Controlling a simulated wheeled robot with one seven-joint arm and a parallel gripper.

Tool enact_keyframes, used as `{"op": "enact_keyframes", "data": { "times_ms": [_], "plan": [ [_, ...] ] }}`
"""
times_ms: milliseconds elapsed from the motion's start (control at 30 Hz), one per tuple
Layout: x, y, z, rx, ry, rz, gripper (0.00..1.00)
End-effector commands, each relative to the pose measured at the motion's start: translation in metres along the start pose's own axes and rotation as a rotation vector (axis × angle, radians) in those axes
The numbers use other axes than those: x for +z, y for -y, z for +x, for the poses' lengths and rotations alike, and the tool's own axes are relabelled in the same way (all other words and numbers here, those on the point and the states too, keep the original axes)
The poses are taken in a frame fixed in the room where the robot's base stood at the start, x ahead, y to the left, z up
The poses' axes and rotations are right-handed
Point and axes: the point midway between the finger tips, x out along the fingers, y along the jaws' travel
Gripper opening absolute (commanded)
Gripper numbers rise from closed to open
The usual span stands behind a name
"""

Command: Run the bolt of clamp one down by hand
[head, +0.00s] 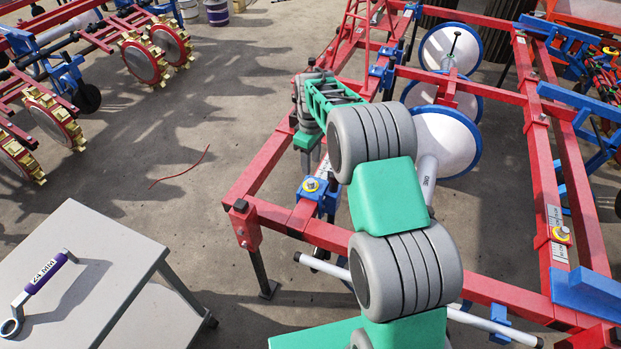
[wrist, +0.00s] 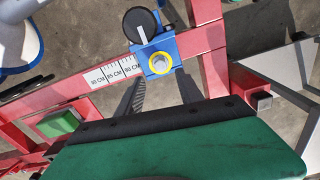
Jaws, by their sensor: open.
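The blue clamp (head: 325,198) sits on the red front beam beside a centimetre scale. Its bolt (head: 311,185) shows inside a yellow ring on top. In the wrist view the clamp (wrist: 175,48) shows the ringed bolt (wrist: 160,63) and a round black part beside it. My gripper (head: 311,158) is above and behind the clamp in the head view, pointing down. In the wrist view my gripper (wrist: 162,82) is open, its dark fingers spread below the bolt in the picture, with nothing between them. Contact with the bolt is not visible.
A grey cart (head: 95,225) at lower left carries a wrench (head: 42,285) marked 24 MM. Red beams (head: 270,165) surround my arm. White discs with blue rims (head: 445,140) stand behind it. A red wire (head: 182,170) lies on open floor.

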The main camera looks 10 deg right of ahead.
Motion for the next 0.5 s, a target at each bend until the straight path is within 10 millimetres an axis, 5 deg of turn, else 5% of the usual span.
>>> {"op": "enact_keyframes", "data": {
  "times_ms": [500],
  "plan": [
    [0.000,0.001,0.075,-0.002,0.001,-0.026,0.44]
  ]
}}
